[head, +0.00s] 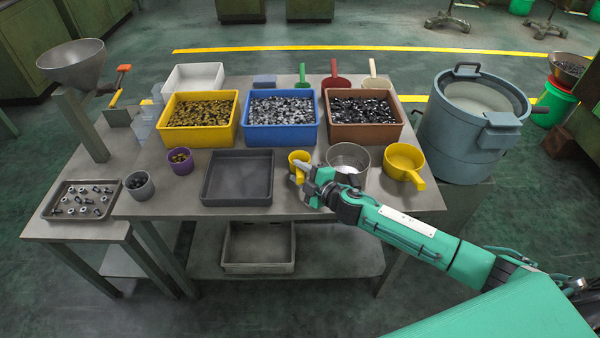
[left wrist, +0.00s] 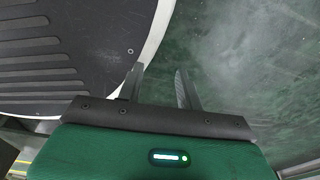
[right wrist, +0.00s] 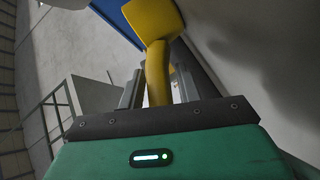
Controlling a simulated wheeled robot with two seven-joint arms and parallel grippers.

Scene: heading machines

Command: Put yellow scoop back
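My right gripper (head: 312,182) is over the front of the table. In the right wrist view its fingers (right wrist: 157,92) are on either side of the yellow scoop's handle, shut on it, with the bowl of the yellow scoop (right wrist: 152,18) beyond the fingertips. In the head view the yellow scoop (head: 299,158) shows between the dark tray and the metal bowl; whether it touches the table I cannot tell. My left gripper (left wrist: 158,88) is open and empty above the floor, outside the head view. A green scoop (head: 302,78), red scoop (head: 336,80) and cream scoop (head: 373,78) stand behind the bins.
Yellow (head: 162,138), blue (head: 283,137) and brown (head: 366,132) bins of small parts stand in a row. In front are an empty dark tray (head: 237,200), a metal bowl (head: 350,150) and a larger yellow handled pan (head: 400,160). A grey-blue drum (head: 455,140) stands right.

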